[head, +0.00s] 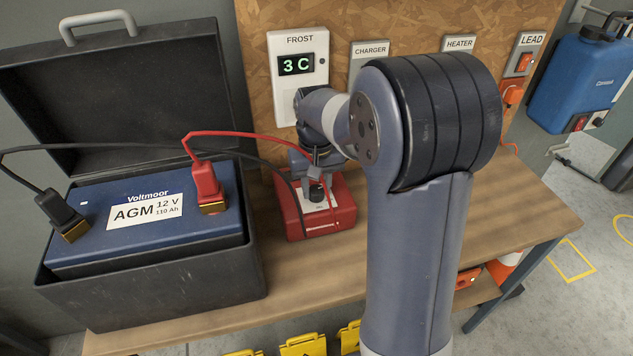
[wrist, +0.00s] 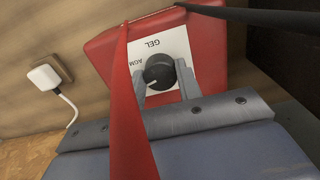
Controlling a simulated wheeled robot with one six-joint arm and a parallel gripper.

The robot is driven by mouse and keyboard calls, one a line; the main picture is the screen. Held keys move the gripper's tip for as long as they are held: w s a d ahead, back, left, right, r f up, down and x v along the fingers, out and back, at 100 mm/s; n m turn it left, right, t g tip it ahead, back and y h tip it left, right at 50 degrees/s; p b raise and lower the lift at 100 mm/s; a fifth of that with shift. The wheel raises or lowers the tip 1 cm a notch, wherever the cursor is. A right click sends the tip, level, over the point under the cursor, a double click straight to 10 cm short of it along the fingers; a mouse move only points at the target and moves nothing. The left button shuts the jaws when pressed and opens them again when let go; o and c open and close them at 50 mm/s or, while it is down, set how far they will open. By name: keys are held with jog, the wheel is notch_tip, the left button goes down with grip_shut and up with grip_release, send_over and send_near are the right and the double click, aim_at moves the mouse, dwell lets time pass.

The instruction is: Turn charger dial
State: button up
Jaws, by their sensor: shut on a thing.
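The red charger (head: 340,205) sits on the bench below the FROST display. It also shows in the wrist view (wrist: 212,50), with a white label reading GEL and AGM; any other lettering is hidden. Its black dial (wrist: 158,71) has a pale mark on its lower left side in the wrist view. In the head view the dial (head: 317,193) shows just under my gripper (head: 317,178). In the wrist view my gripper (wrist: 163,78) has one finger on each side of the dial and is shut on it.
A red cable (wrist: 132,100) and a black cable (head: 270,163) run between the battery (head: 85,225) and the charger area, close to my gripper. The battery sits in an open black case (head: 190,285) at left. Bench right of the charger is clear.

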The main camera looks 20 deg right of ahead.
aim_at(316, 190)
jog(key=m+p, duration=0.1)
jog(key=m, duration=0.3)
jog(key=shift+m, duration=0.3)
jog(key=shift+m+p, duration=0.3)
jog(key=shift+m, duration=1.7)
jog(key=o, duration=1)
jog(key=shift+c, duration=0.2)
notch_tip(316, 190, up, 11)
jog(key=shift+f, duration=0.2)
